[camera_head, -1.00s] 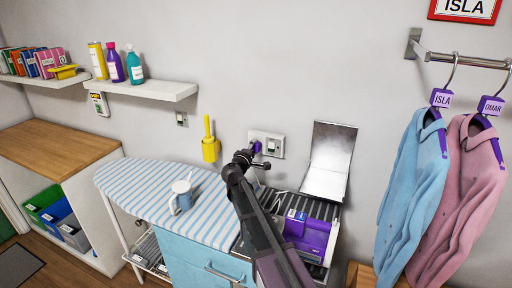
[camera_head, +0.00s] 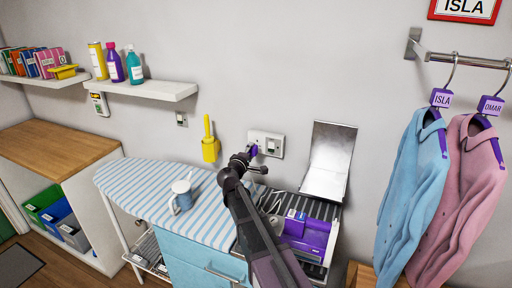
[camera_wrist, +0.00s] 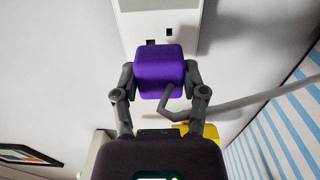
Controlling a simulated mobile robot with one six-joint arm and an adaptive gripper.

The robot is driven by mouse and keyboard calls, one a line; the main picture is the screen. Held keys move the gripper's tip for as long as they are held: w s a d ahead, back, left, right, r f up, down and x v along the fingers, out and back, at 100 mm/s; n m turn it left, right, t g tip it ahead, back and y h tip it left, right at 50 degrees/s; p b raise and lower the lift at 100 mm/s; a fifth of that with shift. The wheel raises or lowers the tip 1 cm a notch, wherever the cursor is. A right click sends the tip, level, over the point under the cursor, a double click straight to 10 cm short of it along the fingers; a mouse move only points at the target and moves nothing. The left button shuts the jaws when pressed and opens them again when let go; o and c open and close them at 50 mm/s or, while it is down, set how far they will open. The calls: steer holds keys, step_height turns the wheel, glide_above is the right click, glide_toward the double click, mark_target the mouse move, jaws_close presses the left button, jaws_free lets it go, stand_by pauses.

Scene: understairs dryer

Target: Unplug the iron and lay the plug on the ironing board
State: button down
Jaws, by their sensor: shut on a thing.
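A purple plug (camera_wrist: 158,68) sits between the fingers of my gripper (camera_wrist: 160,80) in the wrist view, with a grey cord (camera_wrist: 245,102) running off to the right. Behind it is a white wall socket (camera_wrist: 150,20) with dark slots showing, so the plug looks pulled out of it. In the head view my gripper (camera_head: 247,158) is shut on the plug (camera_head: 253,150) close to the socket plate (camera_head: 273,144). The striped ironing board (camera_head: 140,190) lies below and to the left.
A yellow holder (camera_head: 209,148) hangs on the wall left of the socket. A metal panel (camera_head: 328,165) stands upright behind the purple body. The left part of the board is clear.

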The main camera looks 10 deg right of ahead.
steer(key=shift+s+a, duration=0.15)
steer(key=shift+s, duration=0.1)
steer(key=shift+s+a, duration=0.4)
steer(key=shift+s, duration=0.15)
steer(key=shift+s, duration=0.1)
stand_by(0.3)
